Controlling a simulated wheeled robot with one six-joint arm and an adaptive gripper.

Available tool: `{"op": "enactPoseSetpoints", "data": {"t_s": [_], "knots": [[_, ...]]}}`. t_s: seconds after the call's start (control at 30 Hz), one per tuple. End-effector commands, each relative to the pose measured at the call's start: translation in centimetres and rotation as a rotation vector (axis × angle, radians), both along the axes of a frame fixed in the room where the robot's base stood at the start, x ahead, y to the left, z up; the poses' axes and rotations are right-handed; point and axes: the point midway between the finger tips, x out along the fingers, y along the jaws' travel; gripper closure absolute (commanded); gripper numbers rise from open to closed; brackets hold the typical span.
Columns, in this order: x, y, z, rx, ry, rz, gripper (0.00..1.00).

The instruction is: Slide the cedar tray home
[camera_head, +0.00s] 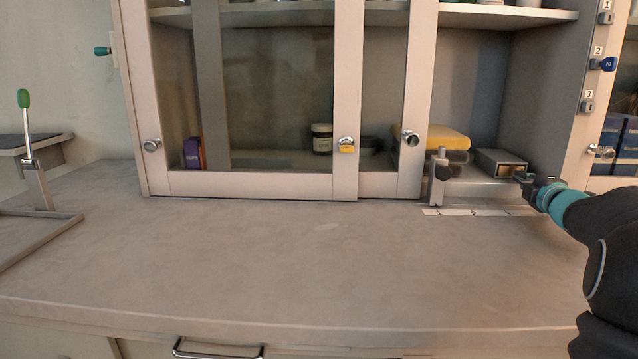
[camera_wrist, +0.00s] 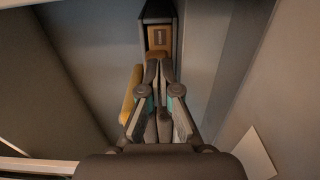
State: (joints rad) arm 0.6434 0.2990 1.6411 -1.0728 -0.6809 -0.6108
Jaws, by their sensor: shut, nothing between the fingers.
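The cedar tray (camera_wrist: 160,38) shows as a small brown wooden face with a dark label, set in the open end of a dark grey sleeve (camera_wrist: 158,10). In the head view the sleeve (camera_head: 497,159) lies on the cabinet floor at the right, and the tray (camera_head: 507,170) is a small patch in its near end. My gripper (camera_wrist: 158,68) is shut and empty, its fingertips in front of the tray's face. I cannot tell whether they touch it. The head view shows my gripper (camera_head: 524,178) at the sleeve's near end. The tray's depth inside the sleeve is hidden.
Sliding glass doors (camera_head: 265,90) cover the cabinet's left. The cabinet's right wall is close. The counter (camera_head: 300,260) is clear.

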Motion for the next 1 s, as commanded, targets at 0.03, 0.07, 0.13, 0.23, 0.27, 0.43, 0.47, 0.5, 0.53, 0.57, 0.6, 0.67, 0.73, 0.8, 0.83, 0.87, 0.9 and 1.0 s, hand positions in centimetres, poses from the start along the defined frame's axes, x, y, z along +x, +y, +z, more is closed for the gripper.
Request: {"op": "enactPoseSetpoints", "data": {"t_s": [0.03, 0.07, 0.13, 0.23, 0.27, 0.43, 0.47, 0.5, 0.53, 0.57, 0.6, 0.67, 0.73, 0.8, 0.83, 0.87, 0.9, 1.0], "knots": [[0.0, 0.0, 0.0, 0.000, 0.000, 0.000, 1.00], [0.0, 0.0, 0.0, 0.000, 0.000, 0.000, 1.00], [-0.1, 0.0, 0.0, 0.000, 0.000, 0.000, 1.00], [-0.5, 0.0, 0.0, 0.000, 0.000, -0.001, 1.00], [-0.6, 0.0, -0.1, 0.000, 0.000, -0.001, 1.00], [-1.9, 0.0, 0.0, 0.000, -0.001, -0.001, 1.00], [-2.1, 0.1, -0.1, 0.000, -0.001, -0.001, 1.00], [-2.3, 0.1, -0.1, 0.001, 0.000, -0.001, 1.00], [-2.5, 0.1, -0.1, 0.001, 0.000, -0.001, 1.00], [-2.7, 0.1, -0.1, 0.000, 0.000, -0.001, 1.00], [-3.0, 0.1, 0.0, 0.000, 0.000, -0.001, 1.00], [-3.4, 0.2, 0.0, 0.000, 0.000, -0.001, 1.00], [-3.9, 0.2, -0.1, 0.000, 0.000, -0.001, 1.00], [-4.4, 0.2, 0.0, 0.000, -0.001, -0.001, 1.00], [-4.6, 0.2, 0.0, 0.000, -0.001, -0.001, 1.00], [-4.8, 0.2, 0.0, 0.000, -0.001, -0.001, 1.00], [-5.1, 0.2, 0.0, 0.000, -0.001, -0.001, 1.00], [-5.6, 0.3, -0.1, 0.000, 0.000, -0.001, 1.00]]}}
